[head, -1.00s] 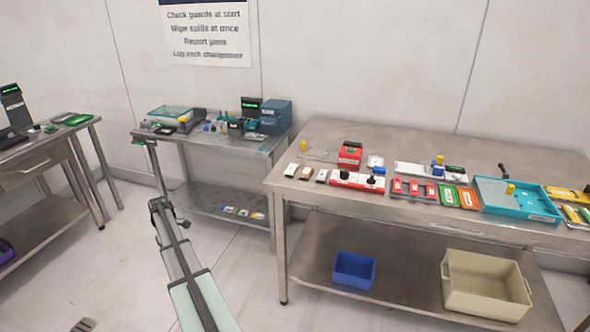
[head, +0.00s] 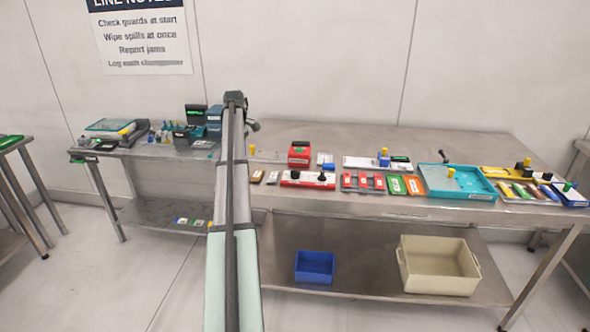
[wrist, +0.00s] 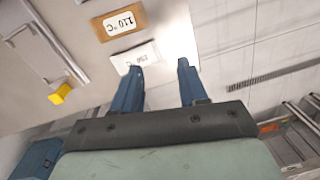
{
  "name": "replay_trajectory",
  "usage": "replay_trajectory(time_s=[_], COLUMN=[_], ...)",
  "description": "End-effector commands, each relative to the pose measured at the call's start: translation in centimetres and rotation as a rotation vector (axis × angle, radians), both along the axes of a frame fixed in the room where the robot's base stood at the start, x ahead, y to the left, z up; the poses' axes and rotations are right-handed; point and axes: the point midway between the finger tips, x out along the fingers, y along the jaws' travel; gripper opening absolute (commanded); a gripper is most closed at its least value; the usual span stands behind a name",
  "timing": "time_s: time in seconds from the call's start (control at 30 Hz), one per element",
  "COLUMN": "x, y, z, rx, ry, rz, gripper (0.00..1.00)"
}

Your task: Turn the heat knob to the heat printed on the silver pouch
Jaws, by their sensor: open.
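My gripper (wrist: 158,68) is open and empty in the wrist view, fingertips just short of a pale pouch (wrist: 134,56). That pouch's printed label is too blurred to read surely. A brown pouch (wrist: 121,24) beyond it reads 110 °C. In the head view the brown pouch (head: 257,176) and a grey pouch (head: 273,177) lie near the bench's front edge; the pale one is hidden behind my arm. I cannot tell whether the pale or the grey one is silver. Dark knobs stand on a red and white panel (head: 308,180); their markings are unreadable.
A yellow-tipped fixture (wrist: 60,93) is left in the wrist view. The back of the bench (head: 340,132) is clear.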

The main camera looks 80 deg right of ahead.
Motion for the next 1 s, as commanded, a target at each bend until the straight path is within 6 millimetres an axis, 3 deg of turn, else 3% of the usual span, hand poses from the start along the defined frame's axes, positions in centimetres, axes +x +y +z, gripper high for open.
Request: replay_trajectory(time_s=[0.03, 0.2, 0.4, 0.53, 0.67, 1.0], x=[-3.0, -11.4, -18.3, -20.3, -20.9, -20.8], y=[-1.0, -2.7, -3.5, -3.6, -3.6, -3.5], z=[1.5, 4.7, 6.4, 6.6, 6.1, 1.2], rx=[-0.016, -0.051, -0.07, -0.072, -0.072, -0.07], ry=[-0.004, -0.012, -0.013, -0.013, -0.012, -0.012], rz=[-0.035, -0.131, -0.21, -0.233, -0.239, -0.238], gripper=[0.43, 0.43, 0.43, 0.43, 0.43, 0.43])
